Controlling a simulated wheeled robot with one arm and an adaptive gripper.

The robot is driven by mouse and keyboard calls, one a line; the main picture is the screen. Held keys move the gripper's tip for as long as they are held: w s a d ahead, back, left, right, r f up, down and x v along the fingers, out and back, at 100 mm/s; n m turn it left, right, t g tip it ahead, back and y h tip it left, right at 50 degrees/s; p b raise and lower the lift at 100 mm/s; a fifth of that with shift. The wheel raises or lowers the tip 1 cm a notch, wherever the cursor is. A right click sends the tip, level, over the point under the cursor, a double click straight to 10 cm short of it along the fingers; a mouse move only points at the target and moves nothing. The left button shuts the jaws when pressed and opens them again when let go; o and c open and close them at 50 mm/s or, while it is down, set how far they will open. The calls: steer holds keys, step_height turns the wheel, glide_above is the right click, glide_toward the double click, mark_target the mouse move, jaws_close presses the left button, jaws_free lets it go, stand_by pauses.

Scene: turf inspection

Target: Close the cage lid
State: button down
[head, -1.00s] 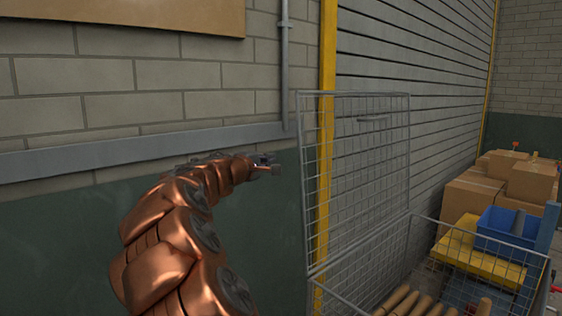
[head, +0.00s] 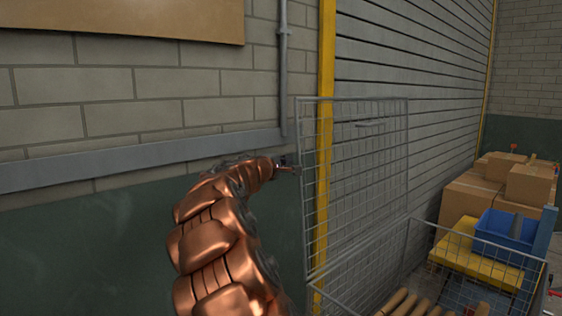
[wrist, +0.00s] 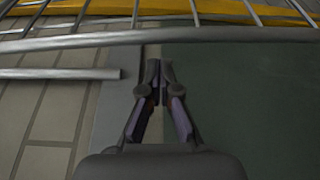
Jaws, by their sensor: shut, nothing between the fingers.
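The cage lid (head: 358,180) is a grey wire-mesh panel standing upright, raised at the back of the wire cage (head: 452,268). A small bar handle (head: 371,123) is near its upper edge. My gripper (head: 297,170) is shut and empty, at the left edge of the lid in the head view; whether it touches the lid cannot be told. In the wrist view my shut fingers (wrist: 158,64) point at a thick rim bar of the lid (wrist: 215,36), with thinner mesh wires beyond it.
Several wooden rolls (head: 408,303) lie in the cage. A blue bin (head: 503,229) and cardboard boxes (head: 528,185) stand to the right. Wall is close on the left.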

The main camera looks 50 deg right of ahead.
steer(key=shift+s+a+r, duration=0.1)
steer(key=shift+s+a, duration=0.05)
steer(key=shift+s, duration=0.45)
steer(key=shift+s+a+r, duration=0.1)
steer(key=shift+s, duration=0.45)
steer(key=shift+f, duration=0.1)
steer(key=shift+a, duration=0.15)
steer(key=shift+s, duration=0.15)
